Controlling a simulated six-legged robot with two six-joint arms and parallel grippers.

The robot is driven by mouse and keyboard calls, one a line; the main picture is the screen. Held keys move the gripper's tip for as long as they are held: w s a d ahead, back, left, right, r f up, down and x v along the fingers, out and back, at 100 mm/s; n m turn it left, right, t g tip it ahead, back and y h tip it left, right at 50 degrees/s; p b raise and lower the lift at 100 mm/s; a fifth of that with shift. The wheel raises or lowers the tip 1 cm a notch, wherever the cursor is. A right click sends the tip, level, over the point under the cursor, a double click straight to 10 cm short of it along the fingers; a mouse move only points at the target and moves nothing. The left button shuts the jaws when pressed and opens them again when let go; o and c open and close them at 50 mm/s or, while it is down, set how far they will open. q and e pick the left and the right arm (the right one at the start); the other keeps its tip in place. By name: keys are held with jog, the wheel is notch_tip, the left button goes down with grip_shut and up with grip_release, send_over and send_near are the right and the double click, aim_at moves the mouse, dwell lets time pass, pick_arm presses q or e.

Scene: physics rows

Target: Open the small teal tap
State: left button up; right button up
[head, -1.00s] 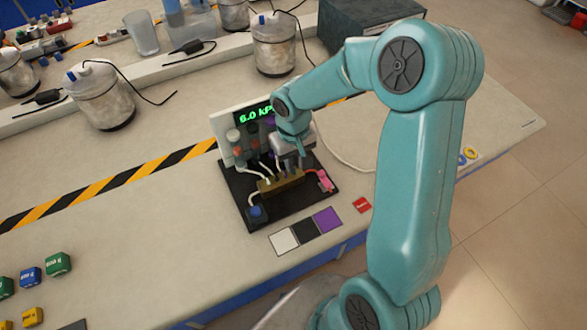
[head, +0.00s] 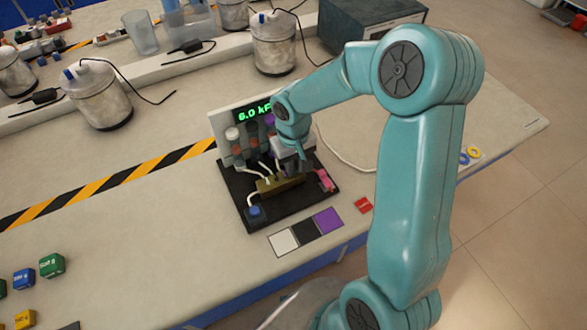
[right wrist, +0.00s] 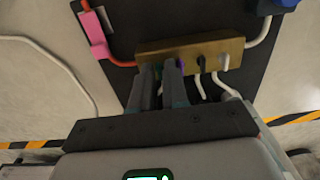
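The brass manifold block (head: 282,185) sits on a black board (head: 290,208) in the head view. It also shows in the right wrist view (right wrist: 190,52), with hoses on it. My right gripper (head: 300,156) is over the block's back side, pointing down. In the right wrist view its two fingers (right wrist: 160,72) reach the block's edge, close together. A small bit of teal (right wrist: 157,71) shows between the fingertips, likely the teal tap, mostly hidden. Whether the fingers press on it cannot be told. A purple part (right wrist: 180,64) is beside the right finger. My left gripper is out of view.
A pink part (head: 325,181) and a blue part (head: 255,212) flank the block. A panel with a green "6.0 kP…" display (head: 252,113) stands behind, partly covered by my arm. White, black and purple squares (head: 305,233) lie in front.

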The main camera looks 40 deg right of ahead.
jog(key=shift+f, duration=0.2)
jog(key=shift+r, duration=0.4)
jog(key=shift+c, duration=0.3)
grip_shut()
jog(key=shift+n, duration=0.5)
jog(key=n+p, duration=0.1)
jog(key=n, duration=0.2)
jog(key=shift+r+n+p, duration=0.1)
jog(key=shift+n+p, duration=0.2)
jog(key=shift+f+n, duration=0.2)
jog(key=shift+n, duration=1)
jog(key=shift+s+p, duration=0.1)
jog(key=shift+p, duration=0.2)
